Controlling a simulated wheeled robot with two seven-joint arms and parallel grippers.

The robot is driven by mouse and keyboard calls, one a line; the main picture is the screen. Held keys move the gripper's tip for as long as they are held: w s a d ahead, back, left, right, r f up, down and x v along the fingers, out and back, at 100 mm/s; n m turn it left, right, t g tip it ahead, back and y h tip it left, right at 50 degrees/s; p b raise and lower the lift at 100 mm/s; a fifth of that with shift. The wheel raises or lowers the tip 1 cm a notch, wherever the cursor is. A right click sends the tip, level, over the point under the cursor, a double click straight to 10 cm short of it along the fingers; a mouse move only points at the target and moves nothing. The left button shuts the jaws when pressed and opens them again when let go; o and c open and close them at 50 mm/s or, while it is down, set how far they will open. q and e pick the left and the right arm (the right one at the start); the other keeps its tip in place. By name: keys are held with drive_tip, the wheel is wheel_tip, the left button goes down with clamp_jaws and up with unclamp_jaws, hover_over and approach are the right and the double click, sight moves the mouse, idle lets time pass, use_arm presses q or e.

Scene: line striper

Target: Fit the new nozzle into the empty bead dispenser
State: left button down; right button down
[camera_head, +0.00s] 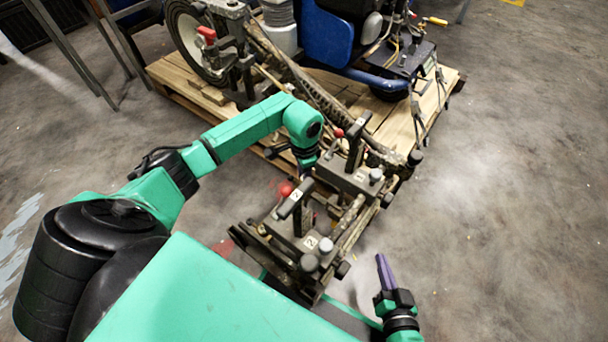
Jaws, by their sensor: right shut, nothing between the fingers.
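Two dark dispenser-like units sit on a metal frame at the centre, a near one (283,238) and a far one (350,178). Each has an upright lever, a red ball knob and a grey round cap. I cannot tell which is the empty bead dispenser, and I cannot make out the new nozzle. My right gripper (384,270) is low at the right of the near unit, apart from it, with its purple fingers together and empty. My left arm reaches over from the left; its wrist points down beside the far unit, and its fingertips are too small and dark to read.
Behind stands the blue line striper (328,35) with a large wheel, on a wooden pallet (440,90). A thick dark bar (310,88) runs from it towards the units. Metal legs (75,55) stand at upper left. The concrete floor at right is clear.

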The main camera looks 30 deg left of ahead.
use_arm(q)
drive_tip(key=shift+f+b, duration=0.5)
drive_tip(key=shift+f, duration=0.3)
drive_tip(key=shift+p, duration=0.4)
idle(0.4)
drive_tip(key=shift+c, duration=0.7)
unclamp_jaws()
